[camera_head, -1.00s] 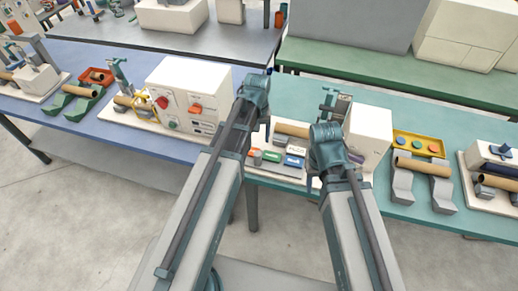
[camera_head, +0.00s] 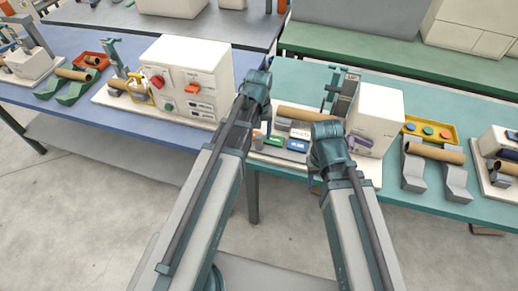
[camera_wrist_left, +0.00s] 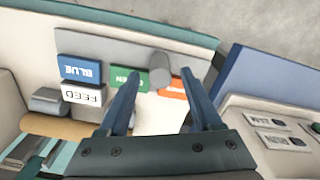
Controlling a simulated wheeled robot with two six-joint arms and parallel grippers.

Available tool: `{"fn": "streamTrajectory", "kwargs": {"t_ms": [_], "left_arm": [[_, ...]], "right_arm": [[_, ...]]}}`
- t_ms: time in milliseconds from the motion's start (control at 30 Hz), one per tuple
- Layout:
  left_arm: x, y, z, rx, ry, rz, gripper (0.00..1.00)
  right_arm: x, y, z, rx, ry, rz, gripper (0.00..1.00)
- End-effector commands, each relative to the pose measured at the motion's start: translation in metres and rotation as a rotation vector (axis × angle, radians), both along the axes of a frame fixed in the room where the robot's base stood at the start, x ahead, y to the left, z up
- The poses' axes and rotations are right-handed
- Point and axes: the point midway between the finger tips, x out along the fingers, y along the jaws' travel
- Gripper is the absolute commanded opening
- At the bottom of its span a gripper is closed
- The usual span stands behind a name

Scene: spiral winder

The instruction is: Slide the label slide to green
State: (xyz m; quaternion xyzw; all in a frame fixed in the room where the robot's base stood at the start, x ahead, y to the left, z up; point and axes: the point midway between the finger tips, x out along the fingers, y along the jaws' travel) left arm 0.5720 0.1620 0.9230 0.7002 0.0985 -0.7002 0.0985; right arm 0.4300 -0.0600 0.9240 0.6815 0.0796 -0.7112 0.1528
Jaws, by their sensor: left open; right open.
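The label panel on the teal table's machine shows a green label (camera_head: 275,141) and a blue label (camera_head: 297,146). In the left wrist view I see the blue label (camera_wrist_left: 79,69), the green label (camera_wrist_left: 127,77) partly behind a finger, and an orange label (camera_wrist_left: 172,88). A grey rounded knob (camera_wrist_left: 160,68), seemingly the label slide, stands between the green and orange labels. My left gripper (camera_wrist_left: 162,82) is open, its fingertips appearing on either side of the knob; contact cannot be told. My right gripper (camera_head: 313,182) is open in front of the machine's right part, its fingers mostly hidden.
A brown tube (camera_head: 305,115) lies behind the panel, next to a white housing (camera_head: 376,115). The blue table's white machine (camera_head: 185,80) stands close on the left. A yellow tray (camera_head: 430,130) is at right.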

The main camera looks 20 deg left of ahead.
Motion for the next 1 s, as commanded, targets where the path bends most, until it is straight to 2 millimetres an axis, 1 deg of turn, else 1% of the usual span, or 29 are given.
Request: {"fn": "streamTrajectory", "kwargs": {"t_ms": [33,200,300,433,733,867,900,967,1000], "left_arm": [[0.000,0.000,-0.015,0.000,0.000,0.000,0.66],[0.000,0.000,-0.038,0.000,0.000,0.000,0.66],[0.000,0.000,-0.048,0.000,0.000,0.000,0.66],[0.000,0.000,-0.054,0.000,0.000,0.000,0.66],[0.000,0.000,-0.054,0.000,0.000,0.000,0.66],[0.000,0.000,-0.054,0.000,0.000,0.000,0.42],[0.000,0.000,-0.054,0.000,0.000,0.000,0.35],[0.000,0.000,-0.054,0.000,0.000,0.000,0.24],[0.000,0.000,-0.054,0.000,0.000,0.000,0.17]], "right_arm": [[0.000,0.000,-0.015,0.000,0.000,0.000,0.50],[0.000,0.000,-0.038,0.000,0.000,0.000,0.50],[0.000,0.000,-0.048,0.000,0.000,0.000,0.50],[0.000,0.000,-0.054,0.000,0.000,0.000,0.50],[0.000,0.000,-0.054,0.000,0.000,0.000,0.50],[0.000,0.000,-0.054,0.000,0.000,0.000,0.50],[0.000,0.000,-0.054,0.000,0.000,0.000,0.50],[0.000,0.000,-0.054,0.000,0.000,0.000,0.50],[0.000,0.000,-0.054,0.000,0.000,0.000,0.50]]}}
